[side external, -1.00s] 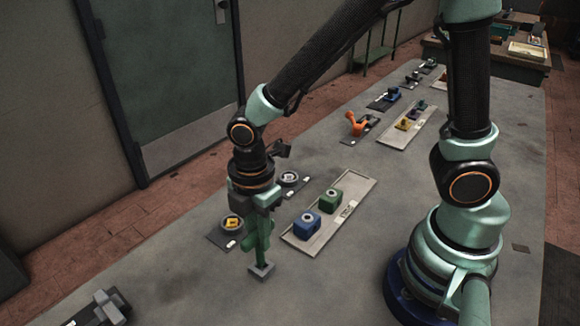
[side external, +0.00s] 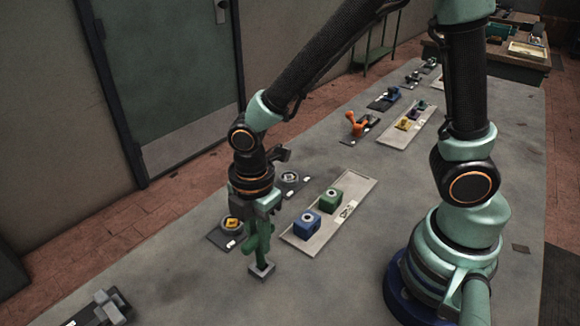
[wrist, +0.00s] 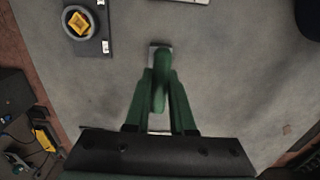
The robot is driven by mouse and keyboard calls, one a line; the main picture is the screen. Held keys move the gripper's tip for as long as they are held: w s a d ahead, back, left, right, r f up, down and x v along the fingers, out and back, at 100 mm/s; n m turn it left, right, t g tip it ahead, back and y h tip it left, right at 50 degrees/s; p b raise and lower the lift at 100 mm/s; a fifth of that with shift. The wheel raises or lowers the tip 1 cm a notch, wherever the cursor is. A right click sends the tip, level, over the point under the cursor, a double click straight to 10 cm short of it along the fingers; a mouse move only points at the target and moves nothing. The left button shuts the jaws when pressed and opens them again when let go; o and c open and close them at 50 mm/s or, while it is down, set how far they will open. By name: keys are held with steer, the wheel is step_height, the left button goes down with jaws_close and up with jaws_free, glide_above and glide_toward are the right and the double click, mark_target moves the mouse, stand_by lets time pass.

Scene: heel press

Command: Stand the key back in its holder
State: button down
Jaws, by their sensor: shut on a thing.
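The green key (side external: 264,244) hangs roughly upright below my gripper (side external: 266,208). In the wrist view, the key (wrist: 160,82) lies between the two green fingers, and my gripper (wrist: 161,98) is shut on it. A small grey block, which looks like the holder (side external: 262,273), stands on the table directly under the key. The key's lower end meets the block's top in the side view; I cannot tell how deep it sits. In the wrist view, the holder (wrist: 153,46) is mostly hidden behind the key.
A dark plate with a round grey part and yellow insert (side external: 231,224) lies close left of my gripper. A pale tray (side external: 352,199) with a blue block (side external: 307,226) and a green block (side external: 333,200) is to the right. The table in front is mostly clear.

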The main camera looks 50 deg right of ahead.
steer(key=shift+f, duration=0.3)
steer(key=c, duration=0.7)
jaws_free()
step_height(320, 180, up, 12)
steer(key=shift+r, duration=0.1)
steer(key=d+r+m+t, duration=0.2)
steer(key=d+m, duration=0.3)
steer(key=m, duration=0.1)
steer(key=d+r+m+t, duration=0.1)
steer(key=d+r+m, duration=0.1)
steer(key=d+m, duration=0.3)
steer(key=d+r+m+t, duration=0.1)
steer(key=d+m+t, duration=0.1)
steer(key=d+m, duration=0.3)
steer(key=shift+s+r+m+t, duration=0.3)
steer(key=shift+r+m, duration=0.1)
steer(key=shift+m, duration=0.6)
